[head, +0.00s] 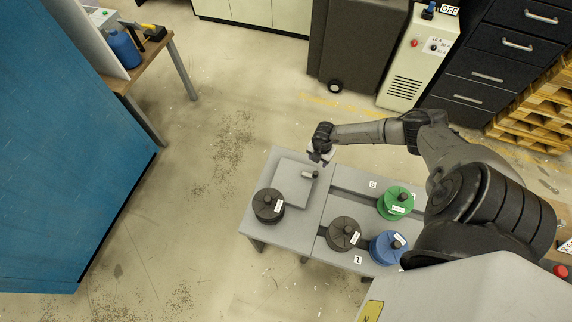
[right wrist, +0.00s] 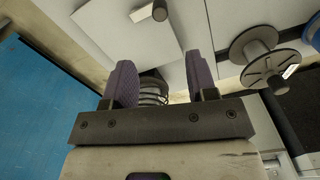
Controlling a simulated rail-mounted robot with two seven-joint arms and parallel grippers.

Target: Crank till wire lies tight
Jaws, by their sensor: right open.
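A grey machine box (head: 290,185) with a raised plate carries a small crank handle (head: 310,174). A dark spool (head: 268,205) with a white label sits at its left front. No wire can be made out. My right gripper (head: 318,157) hangs near the far edge of the box in the head view, apart from the handle as far as I can see. In the right wrist view my right gripper (right wrist: 164,82) is open, and a dark ribbed round thing shows between its purple fingers; contact cannot be told. My left gripper is not in view.
On the grey bench right of the box stand another dark spool (head: 344,234), a green spool (head: 395,202) and a blue spool (head: 388,247). A power cabinet (head: 417,55) marked OFF stands at the back. Floor left of the bench is clear up to a blue cabinet (head: 60,150).

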